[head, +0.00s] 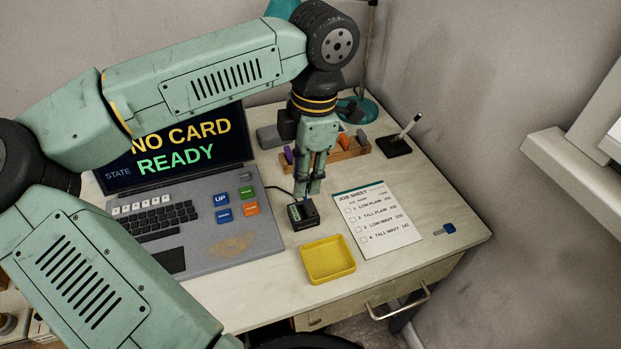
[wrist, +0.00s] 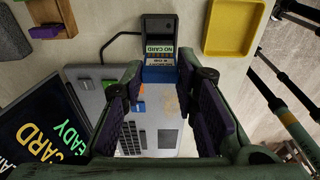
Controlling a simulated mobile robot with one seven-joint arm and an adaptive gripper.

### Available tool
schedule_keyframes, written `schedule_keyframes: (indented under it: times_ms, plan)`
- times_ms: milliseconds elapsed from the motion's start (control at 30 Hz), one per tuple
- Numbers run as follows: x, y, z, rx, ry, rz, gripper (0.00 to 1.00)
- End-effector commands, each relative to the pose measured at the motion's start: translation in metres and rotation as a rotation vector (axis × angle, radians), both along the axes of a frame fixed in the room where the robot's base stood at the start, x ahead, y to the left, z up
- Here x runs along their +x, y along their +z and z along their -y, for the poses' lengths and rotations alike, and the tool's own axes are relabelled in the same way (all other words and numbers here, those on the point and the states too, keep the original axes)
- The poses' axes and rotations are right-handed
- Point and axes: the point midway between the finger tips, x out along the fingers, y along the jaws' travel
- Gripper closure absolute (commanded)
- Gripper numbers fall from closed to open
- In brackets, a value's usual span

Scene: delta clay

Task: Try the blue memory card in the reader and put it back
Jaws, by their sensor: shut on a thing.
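My gripper (head: 314,190) points down over the small black card reader (head: 303,214), with its fingers shut on the blue memory card (wrist: 160,74). In the wrist view the card lies between the fingertips, in front of the reader (wrist: 158,28), whose label reads "NO CARD". In the head view only a sliver of blue shows below the fingers, close to the reader's top; whether it touches the slot I cannot tell. The laptop screen (head: 185,146) reads "NO CARD" and "READY". The wooden rack (head: 350,154) behind my gripper holds purple, orange and grey cards, partly hidden.
A yellow tray (head: 328,260) stands empty in front of the reader. A job sheet (head: 384,220) lies to its right. A small blue object (head: 446,229) lies near the right edge. A pen in a black holder (head: 393,146) and a teal lamp base (head: 365,108) stand at the back.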

Motion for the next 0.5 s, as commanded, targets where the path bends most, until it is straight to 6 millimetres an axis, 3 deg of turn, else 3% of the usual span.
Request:
schedule_keyframes:
  times_ms: [267,500]
  plan:
    - [0.002,-0.008,-0.001,0.001,0.004,0.0,0.84]
    - [0.001,-0.027,-0.001,0.002,0.004,-0.001,0.84]
